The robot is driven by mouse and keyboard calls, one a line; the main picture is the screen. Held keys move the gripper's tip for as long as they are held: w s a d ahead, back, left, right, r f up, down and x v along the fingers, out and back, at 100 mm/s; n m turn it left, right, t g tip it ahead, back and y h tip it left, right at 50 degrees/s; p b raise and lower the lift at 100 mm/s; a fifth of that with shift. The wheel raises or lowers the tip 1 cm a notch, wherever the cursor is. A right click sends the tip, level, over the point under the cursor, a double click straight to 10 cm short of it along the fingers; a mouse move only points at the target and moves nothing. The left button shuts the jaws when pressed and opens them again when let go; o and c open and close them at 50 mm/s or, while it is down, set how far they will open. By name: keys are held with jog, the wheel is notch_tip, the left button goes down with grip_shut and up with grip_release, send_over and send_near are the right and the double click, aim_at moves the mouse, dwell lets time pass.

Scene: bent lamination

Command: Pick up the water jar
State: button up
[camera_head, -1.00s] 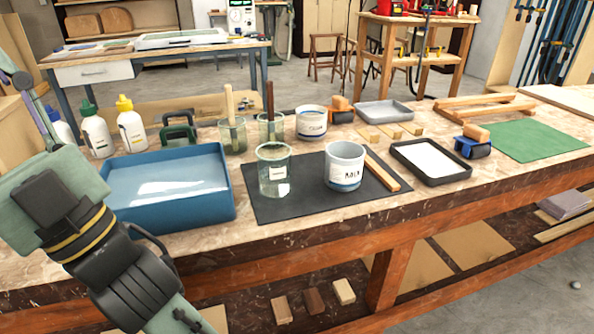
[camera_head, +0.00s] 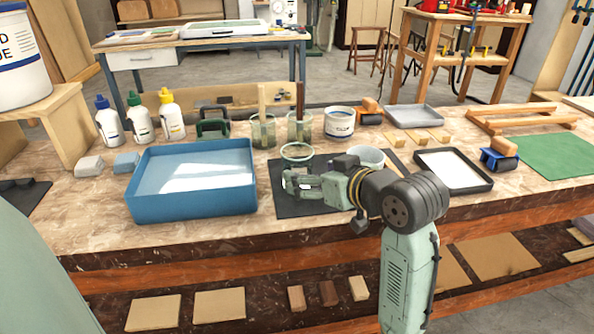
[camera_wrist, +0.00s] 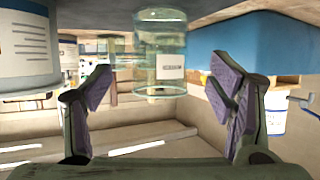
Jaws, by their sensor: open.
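The water jar is a clear glass jar with a pale label. In the head view its rim (camera_head: 297,151) shows above my gripper (camera_head: 292,183), which hides most of its body. In the wrist view, which looks upside down, the jar (camera_wrist: 160,72) appears in the middle, in line with the gap between the fingers of my gripper (camera_wrist: 162,88). The fingers are spread wide with nothing held. The jar looks a little beyond the fingertips; exact depth is hard to tell. It stands on a dark mat (camera_head: 283,203).
A white labelled pot (camera_head: 367,157) stands close right of the jar, partly behind my wrist; it also shows in the wrist view (camera_wrist: 28,45). A blue tray (camera_head: 190,200) lies left. Two glass jars holding sticks (camera_head: 263,132) stand behind. A black-rimmed tray (camera_head: 455,170) lies right.

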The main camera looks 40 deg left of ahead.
aim_at(297, 170)
jog(key=p+x, duration=0.1)
jog(key=x, duration=0.6)
jog(key=shift+f, duration=0.25)
jog(key=shift+c, duration=0.3)
jog(key=c, duration=1.4)
jog(key=shift+r, duration=0.15)
